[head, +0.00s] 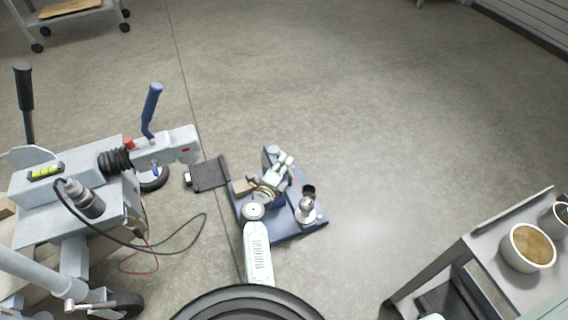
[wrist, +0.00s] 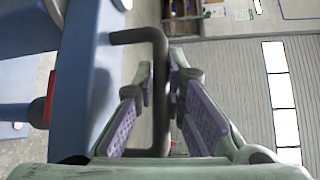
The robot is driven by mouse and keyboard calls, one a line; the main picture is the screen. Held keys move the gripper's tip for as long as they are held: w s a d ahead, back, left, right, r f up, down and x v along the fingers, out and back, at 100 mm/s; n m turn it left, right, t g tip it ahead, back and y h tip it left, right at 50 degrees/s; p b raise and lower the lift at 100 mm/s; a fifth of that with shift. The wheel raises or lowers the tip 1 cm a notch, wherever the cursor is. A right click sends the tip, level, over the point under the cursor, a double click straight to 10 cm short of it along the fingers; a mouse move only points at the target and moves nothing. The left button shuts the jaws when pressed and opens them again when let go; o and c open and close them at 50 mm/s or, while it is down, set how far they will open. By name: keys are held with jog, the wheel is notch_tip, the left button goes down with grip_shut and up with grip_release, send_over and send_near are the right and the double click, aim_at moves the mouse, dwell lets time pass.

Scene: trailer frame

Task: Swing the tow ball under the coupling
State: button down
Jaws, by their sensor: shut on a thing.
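The metal tow ball (head: 306,206) stands upright on a blue swing unit (head: 310,231) right of the trailer. The grey coupling (head: 170,145) with its raised blue lever (head: 151,108) is at left, clearly apart from the ball. My gripper (head: 284,165) is over the blue unit, just up-left of the ball. In the wrist view my gripper (wrist: 163,78) has its purple-padded fingers on either side of a dark bent handle (wrist: 135,36) fixed beside a blue upright (wrist: 90,75). It is shut on this handle. My arm hides part of the unit.
A dark plate (head: 209,174) lies between coupling and blue unit. The trailer's jack and a loose cable (head: 165,250) are at left. A grey bench with cups (head: 527,247) stands at lower right. The floor above and right of the unit is clear.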

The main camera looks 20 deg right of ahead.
jog(key=shift+a, duration=0.2)
dwell(0.6)
jog(key=shift+w+a+m+g+h, duration=0.1)
jog(key=shift+a+m+g+h, duration=0.7)
jog(key=shift+m+g, duration=0.15)
jog(key=w+a+m+g+h+b, duration=0.2)
jog(key=a+m+g+b, duration=0.4)
jog(key=g+b, duration=0.3)
jog(key=shift+w+m+h+b, duration=0.35)
jog(key=shift+m+h+b, duration=0.2)
jog(key=shift+h+b, duration=0.4)
jog(key=shift+g, duration=0.35)
jog(key=c, duration=1.6)
grip_release()
jog(key=shift+d, duration=0.1)
jog(key=shift+c, duration=0.2)
